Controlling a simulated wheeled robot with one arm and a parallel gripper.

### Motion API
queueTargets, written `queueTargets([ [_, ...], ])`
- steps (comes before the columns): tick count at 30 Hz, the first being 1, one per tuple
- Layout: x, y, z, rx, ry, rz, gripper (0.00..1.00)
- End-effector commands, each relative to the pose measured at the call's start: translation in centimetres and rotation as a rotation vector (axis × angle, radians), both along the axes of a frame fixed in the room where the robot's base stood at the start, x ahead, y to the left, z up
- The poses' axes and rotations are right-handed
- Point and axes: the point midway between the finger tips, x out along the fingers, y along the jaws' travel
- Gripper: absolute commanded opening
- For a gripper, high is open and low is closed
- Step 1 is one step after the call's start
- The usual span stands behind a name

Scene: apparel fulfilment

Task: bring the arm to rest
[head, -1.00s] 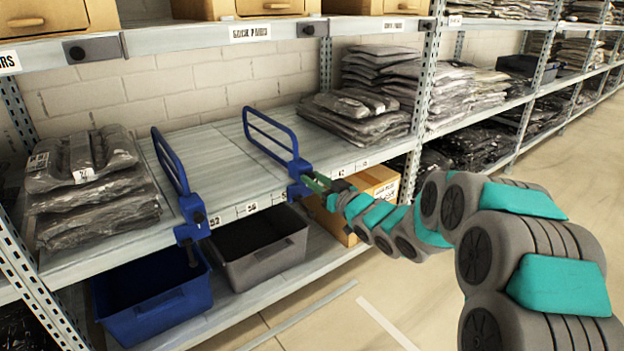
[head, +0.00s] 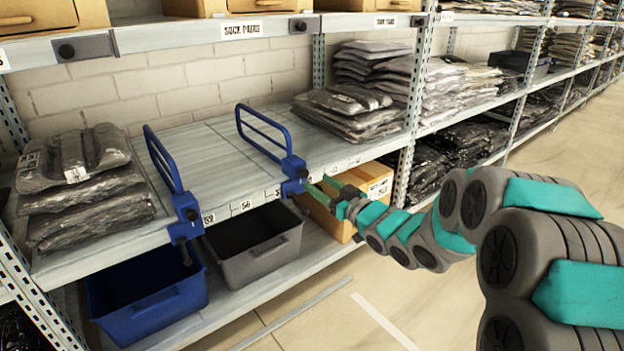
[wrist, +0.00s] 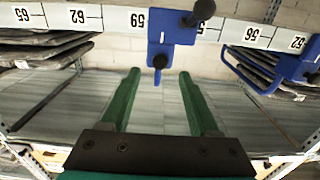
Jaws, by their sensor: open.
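My gripper (wrist: 158,73) has two green fingers spread apart with nothing between them. In the head view my gripper (head: 318,187) is at the shelf's front edge, just right of the clamp of the right blue divider (head: 291,168). In the wrist view, where labels appear upside down, the divider's blue clamp (wrist: 171,42) with black knobs lies beyond the fingertips. The fingers look clear of it. My arm extends in from the right side of the head view.
A left blue divider (head: 185,207) stands on the shelf (head: 215,150), with bare surface between the dividers. Bagged garments (head: 75,185) lie left, more (head: 345,107) right. Below are a blue bin (head: 150,310), a grey bin (head: 262,262) and a cardboard box (head: 375,182). Open floor lies right.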

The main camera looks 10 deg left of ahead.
Motion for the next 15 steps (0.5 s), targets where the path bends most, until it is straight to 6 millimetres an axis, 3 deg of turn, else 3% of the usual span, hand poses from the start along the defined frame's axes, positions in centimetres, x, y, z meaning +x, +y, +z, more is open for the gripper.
queueTargets([
  [6,-1.4,-1.6,0.0,-0.002,0.002,0.000,0.62],
  [15,-1.5,-1.7,0.0,-0.002,0.001,0.001,0.62],
])
